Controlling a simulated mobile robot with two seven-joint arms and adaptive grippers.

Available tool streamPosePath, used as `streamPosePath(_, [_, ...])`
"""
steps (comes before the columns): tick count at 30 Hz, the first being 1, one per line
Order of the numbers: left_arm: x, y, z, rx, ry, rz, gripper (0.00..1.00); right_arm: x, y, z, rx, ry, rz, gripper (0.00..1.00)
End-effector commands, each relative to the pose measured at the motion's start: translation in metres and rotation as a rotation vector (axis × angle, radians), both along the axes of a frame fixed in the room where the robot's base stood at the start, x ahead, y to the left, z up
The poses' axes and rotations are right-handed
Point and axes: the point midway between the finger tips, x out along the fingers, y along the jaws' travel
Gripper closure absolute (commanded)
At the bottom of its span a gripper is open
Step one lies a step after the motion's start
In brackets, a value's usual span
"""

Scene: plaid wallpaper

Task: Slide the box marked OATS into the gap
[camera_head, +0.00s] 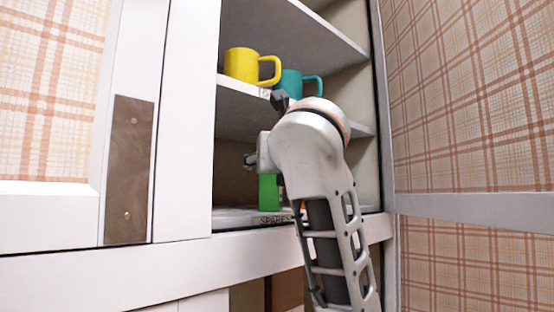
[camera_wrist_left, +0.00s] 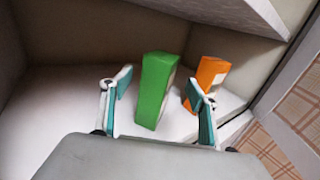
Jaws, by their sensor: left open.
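A green box (camera_wrist_left: 154,90) stands upright on the lower shelf in the left wrist view, with a pale label on its side. An orange box (camera_wrist_left: 208,78) with a pale label stands to its right, partly behind a finger, with a space between them. I cannot read OATS on either. My left gripper (camera_wrist_left: 158,92) is open, its two fingers showing on either side of the green box; I cannot tell whether they touch it. In the head view my arm hides much of the green box (camera_head: 268,193) and nearly all of the orange one.
A yellow mug (camera_head: 241,65) and a teal mug (camera_head: 288,82) stand on the shelf above. The lower shelf edge has a label reading SPARES (camera_head: 273,219). A white door (camera_head: 186,120) is at left. The lower shelf (camera_wrist_left: 55,115) is bare left of the green box.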

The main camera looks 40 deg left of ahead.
Motion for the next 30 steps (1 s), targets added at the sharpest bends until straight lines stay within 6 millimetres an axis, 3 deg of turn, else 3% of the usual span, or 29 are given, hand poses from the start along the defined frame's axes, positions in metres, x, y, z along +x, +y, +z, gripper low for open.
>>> streamPosePath(9, [0.023, 0.029, 0.0, 0.0, 0.001, 0.001, 0.4, -0.001, -0.007, 0.003, -0.008, 0.011, -0.012, 0.6])
streamPosePath(20, [0.025, 0.032, -0.001, -0.001, 0.0, 0.0, 0.4, -0.002, -0.01, 0.0, -0.011, 0.016, -0.018, 0.6])
streamPosePath(23, [0.025, 0.032, -0.001, -0.001, 0.0, 0.0, 0.61, -0.003, -0.009, 0.0, -0.011, 0.017, -0.017, 0.6])
streamPosePath(27, [0.025, 0.032, 0.0, -0.001, 0.0, 0.0, 0.97, -0.003, -0.007, 0.0, -0.008, 0.017, -0.015, 0.6])
streamPosePath(30, [0.025, 0.032, 0.0, -0.001, 0.0, 0.0, 1.0, -0.004, -0.006, 0.0, -0.007, 0.017, -0.013, 0.6])
